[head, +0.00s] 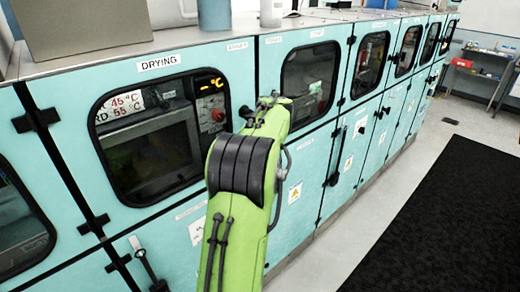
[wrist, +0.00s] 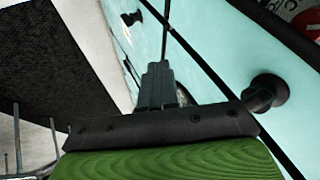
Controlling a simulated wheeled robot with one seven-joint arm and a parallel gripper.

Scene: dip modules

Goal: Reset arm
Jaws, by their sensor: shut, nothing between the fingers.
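My green arm (head: 240,200) rises through the middle of the head view in front of the teal cabinet row. My gripper (wrist: 157,68) shows in the wrist view as two dark fingers side by side, shut and empty. The fingers point along the teal cabinet front. A round black knob (wrist: 265,92) on a cabinet door stands to the right of the gripper, apart from it. In the head view I cannot make out the fingers clearly.
The drying module (head: 150,130) has a dark window at the left. More teal modules (head: 365,130) run to the right, with black latches and handles. A dark mat (head: 445,220) lies on the open floor at the right. A grey box (head: 85,25) stands on the cabinet top.

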